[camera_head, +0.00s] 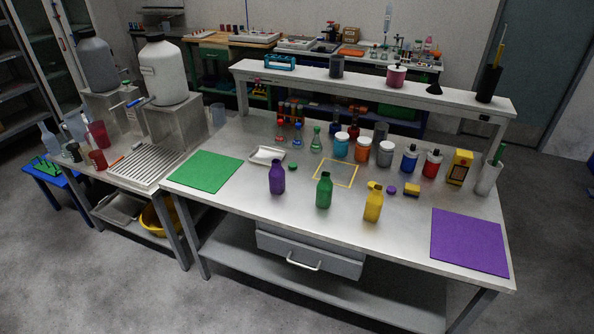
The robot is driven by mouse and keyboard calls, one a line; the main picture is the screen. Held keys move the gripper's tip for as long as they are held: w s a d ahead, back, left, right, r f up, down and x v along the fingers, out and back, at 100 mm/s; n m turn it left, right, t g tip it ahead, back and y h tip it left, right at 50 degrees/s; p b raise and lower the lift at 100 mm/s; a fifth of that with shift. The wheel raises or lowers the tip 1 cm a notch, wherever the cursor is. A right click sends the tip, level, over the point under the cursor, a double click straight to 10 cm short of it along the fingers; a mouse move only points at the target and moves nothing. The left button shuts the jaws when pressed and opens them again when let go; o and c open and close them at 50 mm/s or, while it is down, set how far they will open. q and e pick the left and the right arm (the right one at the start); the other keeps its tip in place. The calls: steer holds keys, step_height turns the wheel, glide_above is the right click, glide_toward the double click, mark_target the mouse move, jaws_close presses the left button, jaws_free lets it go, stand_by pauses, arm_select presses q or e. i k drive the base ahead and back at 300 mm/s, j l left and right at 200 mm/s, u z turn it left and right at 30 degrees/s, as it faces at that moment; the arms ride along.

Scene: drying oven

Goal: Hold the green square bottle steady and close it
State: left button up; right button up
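The green square bottle (324,191) stands upright near the front edge of the steel bench, between a purple bottle and a yellow bottle. Its neck seems bare, though the top is too small to be sure. A small dark green round piece, which looks like a cap (293,167), lies on the bench behind and to the left of it, apart from the bottle. Neither of my grippers is in view, and nothing touches the bottle.
The purple bottle (277,177) and yellow bottle (373,202) flank it. A purple cap (391,190) and a yellow piece (411,190) lie at right. A yellow outlined square (351,184) is behind. Jars stand further back. A green mat (205,171) and purple mat (469,241) are clear.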

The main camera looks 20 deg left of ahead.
mark_target(324, 188)
steer(key=i+j+z, duration=0.35)
steer(key=j, duration=0.55)
steer(key=j+z, duration=0.35)
steer(key=j, duration=0.55)
steer(key=j+z, duration=0.35)
steer(key=j, duration=0.65)
